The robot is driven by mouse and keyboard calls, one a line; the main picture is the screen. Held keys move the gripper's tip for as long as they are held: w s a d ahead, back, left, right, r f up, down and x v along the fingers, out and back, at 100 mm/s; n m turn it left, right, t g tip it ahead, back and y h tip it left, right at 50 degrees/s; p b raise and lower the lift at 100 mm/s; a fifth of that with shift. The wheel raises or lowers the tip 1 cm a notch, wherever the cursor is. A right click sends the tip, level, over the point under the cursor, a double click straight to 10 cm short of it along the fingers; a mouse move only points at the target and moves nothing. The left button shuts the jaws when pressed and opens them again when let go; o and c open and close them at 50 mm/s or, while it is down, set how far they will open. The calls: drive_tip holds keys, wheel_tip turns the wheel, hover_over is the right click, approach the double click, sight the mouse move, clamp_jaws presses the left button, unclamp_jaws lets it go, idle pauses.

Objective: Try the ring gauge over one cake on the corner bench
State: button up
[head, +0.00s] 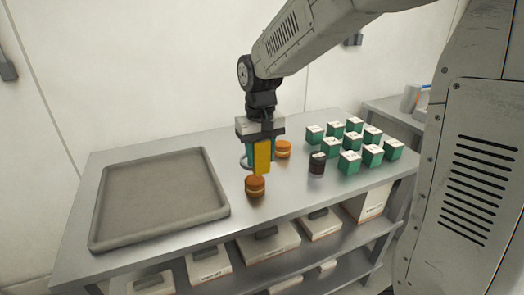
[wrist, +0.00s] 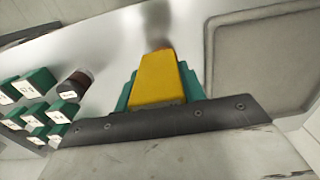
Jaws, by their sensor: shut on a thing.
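I see no cake inside the ring.
An empty grey tray (head: 160,197) fills the bench's left side. A dark jar (head: 317,164) and several green boxes with white tops (head: 349,162) stand at right. White cartons (head: 268,243) lie on the shelf below. The bench front between tray and jar is mostly clear.

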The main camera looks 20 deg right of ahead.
sight(260, 167)
drive_tip(key=shift+f, duration=2.1)
drive_tip(key=shift+f, duration=3.25)
drive_tip(key=shift+r, duration=0.15)
drive_tip(key=shift+r, duration=4.75)
